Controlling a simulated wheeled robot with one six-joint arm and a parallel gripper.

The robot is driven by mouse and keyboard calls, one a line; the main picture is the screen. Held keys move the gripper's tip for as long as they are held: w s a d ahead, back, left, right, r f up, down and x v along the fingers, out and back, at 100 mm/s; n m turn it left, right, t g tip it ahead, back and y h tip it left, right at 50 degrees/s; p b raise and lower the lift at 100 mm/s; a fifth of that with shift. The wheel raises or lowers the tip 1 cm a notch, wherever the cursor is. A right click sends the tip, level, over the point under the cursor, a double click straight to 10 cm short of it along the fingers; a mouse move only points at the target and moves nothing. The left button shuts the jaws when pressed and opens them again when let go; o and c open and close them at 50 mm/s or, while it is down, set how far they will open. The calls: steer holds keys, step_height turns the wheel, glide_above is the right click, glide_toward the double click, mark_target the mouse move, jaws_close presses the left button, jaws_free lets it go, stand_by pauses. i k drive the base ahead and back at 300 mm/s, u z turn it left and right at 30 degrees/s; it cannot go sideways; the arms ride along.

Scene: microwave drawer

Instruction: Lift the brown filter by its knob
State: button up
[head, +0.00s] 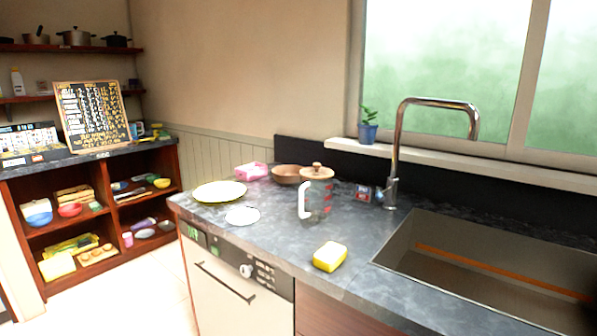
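The brown filter (317,173) looks like a round, lid-like piece with a small knob (317,165) on top. It sits level on a clear jug (319,196) with a white handle (304,201) and red marks. The jug stands upright on the dark stone counter, left of the tap. The knob is uncovered and nothing touches it. My gripper is not in view.
A brown bowl (287,174) stands close behind the jug, with a pink box (250,171), a yellowish plate (219,191) and a white disc (242,216) further left. A yellow sponge (330,256) lies in front. The tap (394,165) and sink (480,262) are right.

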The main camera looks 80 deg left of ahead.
mark_target(316, 173)
steer(key=u, duration=2.35)
steer(key=k, duration=0.6)
steer(key=u, duration=0.6)
steer(key=i, duration=2.25)
steer(key=z, duration=0.8)
